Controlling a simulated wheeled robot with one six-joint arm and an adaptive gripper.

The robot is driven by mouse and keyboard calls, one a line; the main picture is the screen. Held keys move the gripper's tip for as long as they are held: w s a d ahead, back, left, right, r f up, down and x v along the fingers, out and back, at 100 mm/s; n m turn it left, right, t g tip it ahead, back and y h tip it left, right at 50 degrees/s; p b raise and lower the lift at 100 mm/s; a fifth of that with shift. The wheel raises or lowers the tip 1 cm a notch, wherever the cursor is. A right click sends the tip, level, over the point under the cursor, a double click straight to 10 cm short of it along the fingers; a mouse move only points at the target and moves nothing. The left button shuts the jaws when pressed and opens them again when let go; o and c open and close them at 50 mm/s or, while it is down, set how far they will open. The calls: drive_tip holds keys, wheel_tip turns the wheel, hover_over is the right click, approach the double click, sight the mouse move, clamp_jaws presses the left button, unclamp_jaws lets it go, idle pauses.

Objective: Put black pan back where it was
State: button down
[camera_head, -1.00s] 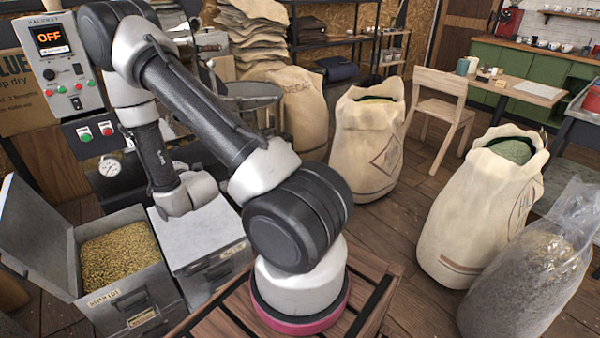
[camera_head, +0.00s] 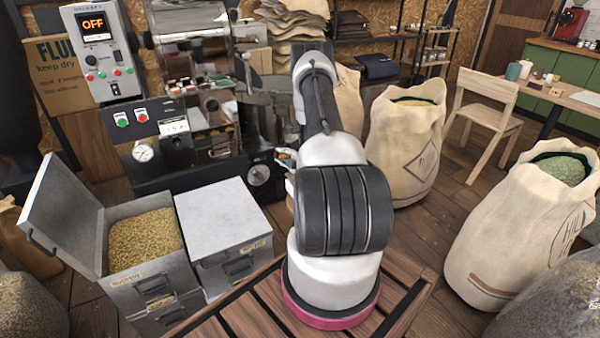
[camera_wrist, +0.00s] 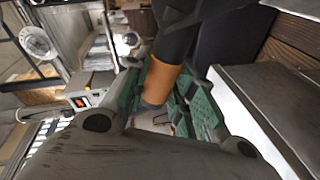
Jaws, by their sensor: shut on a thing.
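In the wrist view, my gripper (camera_wrist: 165,95) has its green-lined fingers closed around an orange-brown handle (camera_wrist: 160,78). A black, curved body that looks like the black pan (camera_wrist: 215,35) adjoins the handle at the top of that view; only part of it shows, so I cannot tell its full shape or tilt. In the head view my arm reaches away from me, and its links hide most of the gripper and the pan. Only a small bit of the gripper end (camera_head: 286,157) shows left of the arm, in front of the roasting machine.
The roasting machine (camera_head: 190,125) stands behind. An open metal bin of beans (camera_head: 110,262) and a closed grey bin (camera_head: 222,218) stand front left. Bean sacks (camera_head: 405,150) and (camera_head: 520,225) and a wooden chair (camera_head: 487,112) are on the right. Floor shows between them.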

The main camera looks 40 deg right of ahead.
wheel_tip(320, 180, down, 7)
drive_tip(key=shift+r, duration=0.2)
drive_tip(key=shift+f, duration=0.1)
drive_tip(key=c, duration=1.2)
unclamp_jaws()
